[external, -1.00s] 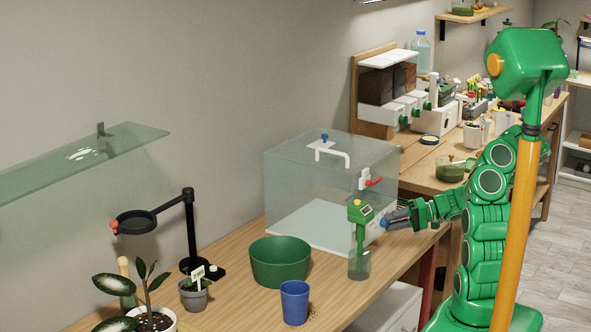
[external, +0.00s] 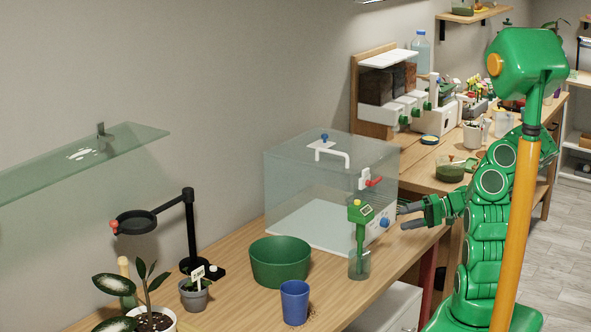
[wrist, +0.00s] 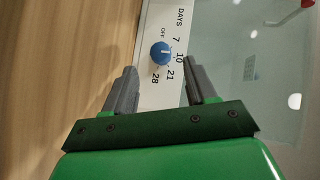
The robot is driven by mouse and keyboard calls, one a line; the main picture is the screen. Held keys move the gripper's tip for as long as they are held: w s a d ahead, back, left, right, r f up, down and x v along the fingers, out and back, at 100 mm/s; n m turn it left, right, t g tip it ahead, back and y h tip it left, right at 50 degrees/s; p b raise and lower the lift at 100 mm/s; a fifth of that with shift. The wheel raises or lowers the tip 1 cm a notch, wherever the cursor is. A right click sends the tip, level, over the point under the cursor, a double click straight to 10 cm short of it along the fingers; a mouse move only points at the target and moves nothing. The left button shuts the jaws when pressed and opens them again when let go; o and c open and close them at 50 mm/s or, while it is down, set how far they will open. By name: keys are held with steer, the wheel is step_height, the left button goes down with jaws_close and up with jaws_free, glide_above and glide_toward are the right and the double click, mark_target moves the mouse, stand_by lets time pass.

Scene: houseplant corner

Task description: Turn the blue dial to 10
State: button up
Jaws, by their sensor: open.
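The blue dial (external: 385,222) is on the white front strip of the clear propagation box (external: 330,175). In the wrist view, the dial (wrist: 161,54) has a short pale mark on it, and OFF, 7, 10, 21 and 28 are printed around it beside the word DAYS. The mark looks to point toward the OFF side, but its exact direction is hard to tell. My gripper (external: 403,217) is open and empty, a little to the right of the dial and apart from it. In the wrist view, the dial lies just beyond and between the fingertips (wrist: 159,68).
A green-topped probe (external: 360,225) stands in a glass jar just left of the dial. A red-handled latch (external: 373,182) is above it. A green bowl (external: 280,262) and a blue cup (external: 294,303) stand on the wooden bench in front of the box.

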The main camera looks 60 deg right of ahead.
steer(key=shift+v, duration=1.55)
